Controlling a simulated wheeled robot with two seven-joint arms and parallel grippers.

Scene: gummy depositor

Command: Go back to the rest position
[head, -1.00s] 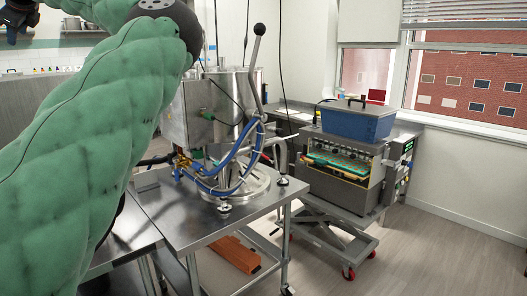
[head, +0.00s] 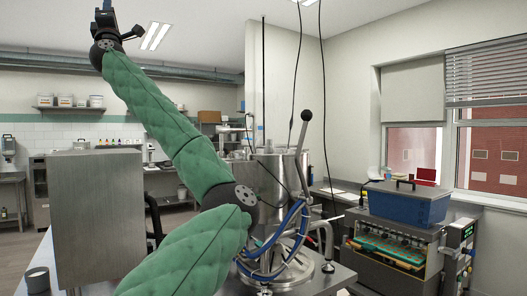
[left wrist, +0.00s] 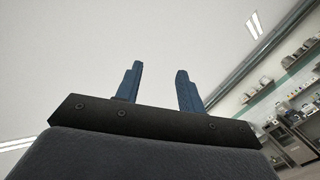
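My left arm, in a green padded sleeve, rises from the bottom middle of the head view to the upper left. My left gripper (head: 106,8) is at the top edge there, pointing up, partly cut off. In the left wrist view my left gripper (left wrist: 159,88) shows two blue fingers spread apart with nothing between them, against the plain ceiling. My right gripper is in neither view.
A steel kettle machine (head: 278,178) with a long lever and blue hoses stands on a steel table behind my arm. A depositor (head: 392,252) with a blue hopper (head: 408,203) is at the right. A steel box (head: 97,215) and a grey cup (head: 38,280) are at the left.

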